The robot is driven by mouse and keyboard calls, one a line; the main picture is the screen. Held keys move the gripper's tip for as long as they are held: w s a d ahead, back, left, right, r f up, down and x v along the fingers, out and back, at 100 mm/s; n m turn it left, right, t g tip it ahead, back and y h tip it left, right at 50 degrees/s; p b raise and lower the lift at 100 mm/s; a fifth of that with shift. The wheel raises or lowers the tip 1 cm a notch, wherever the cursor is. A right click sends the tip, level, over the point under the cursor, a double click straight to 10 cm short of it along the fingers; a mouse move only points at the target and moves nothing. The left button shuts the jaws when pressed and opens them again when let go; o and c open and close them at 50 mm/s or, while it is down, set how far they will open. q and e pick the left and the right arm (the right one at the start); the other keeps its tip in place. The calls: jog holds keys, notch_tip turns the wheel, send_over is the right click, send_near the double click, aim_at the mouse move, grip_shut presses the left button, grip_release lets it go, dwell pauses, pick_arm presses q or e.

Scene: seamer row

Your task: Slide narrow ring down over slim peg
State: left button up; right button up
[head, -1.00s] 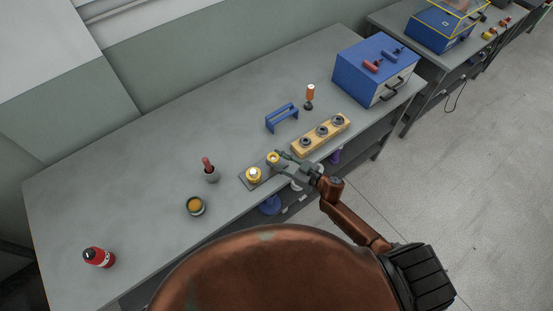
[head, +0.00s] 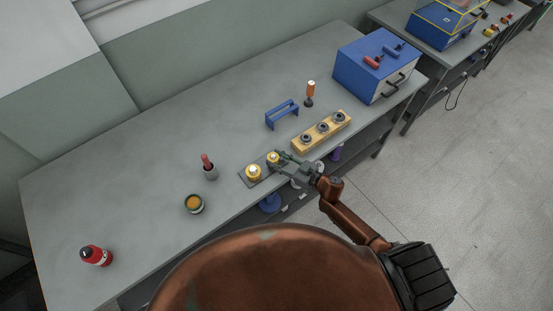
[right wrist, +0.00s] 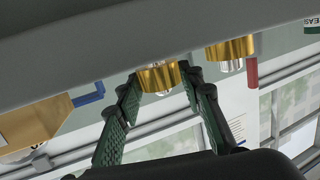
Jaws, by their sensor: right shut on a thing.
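The narrow gold ring (head: 273,157) is at the right end of a dark base plate (head: 268,174) near the table's front edge. My right gripper (head: 277,157) is shut on this ring. In the right wrist view, which is upside down, the ring (right wrist: 158,77) sits between my fingertips (right wrist: 162,80). The pale, shiny tip of the slim peg (right wrist: 161,92) shows through it, so the ring is around the peg. Whether it touches the plate is hidden. A wider gold ring (head: 253,172) stands around another peg, to the left on the plate. My left gripper is not in view.
The table's back is clear.

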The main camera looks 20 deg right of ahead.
jog(key=shift+f, duration=0.35)
jog(key=o, duration=1.3)
jog(key=shift+d, duration=0.1)
jog(key=v, duration=1.2)
